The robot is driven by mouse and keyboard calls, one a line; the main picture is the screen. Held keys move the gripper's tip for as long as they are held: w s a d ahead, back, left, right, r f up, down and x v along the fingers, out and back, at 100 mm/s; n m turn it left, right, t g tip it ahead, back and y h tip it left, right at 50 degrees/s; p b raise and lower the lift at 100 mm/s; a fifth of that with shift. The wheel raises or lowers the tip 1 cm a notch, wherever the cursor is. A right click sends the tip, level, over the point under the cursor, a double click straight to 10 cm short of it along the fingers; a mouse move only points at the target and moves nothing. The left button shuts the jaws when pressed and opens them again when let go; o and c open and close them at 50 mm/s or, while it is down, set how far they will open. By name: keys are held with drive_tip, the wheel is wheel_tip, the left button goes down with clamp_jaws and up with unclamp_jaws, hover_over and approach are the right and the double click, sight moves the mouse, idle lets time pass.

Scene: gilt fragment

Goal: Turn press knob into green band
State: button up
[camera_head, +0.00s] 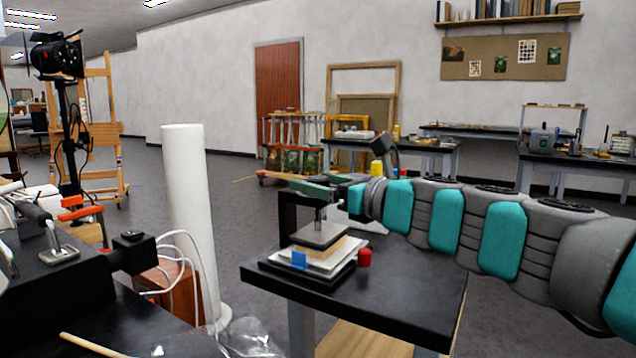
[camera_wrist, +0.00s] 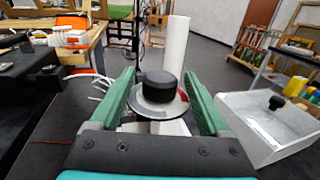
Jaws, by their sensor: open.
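The press (camera_head: 322,236) stands on a small black table, with a black frame and a flat plate over a light stack. In the wrist view its round black knob (camera_wrist: 160,87) sits above a grey dial disc (camera_wrist: 147,108) with a reddish part at its right edge. I cannot make out the green band clearly; my fingers and the knob hide part of the dial. My gripper (camera_wrist: 159,74) is open, with one green finger on each side of the knob. It also shows over the press top in the head view (camera_head: 312,188). Contact with the knob cannot be told.
A tall white cylinder (camera_head: 187,215) stands left of the table (camera_head: 400,295). Open floor lies behind.

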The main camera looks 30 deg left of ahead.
drive_tip(key=shift+a, duration=0.15)
drive_tip(key=shift+c, duration=0.3)
clamp_jaws()
idle(0.3)
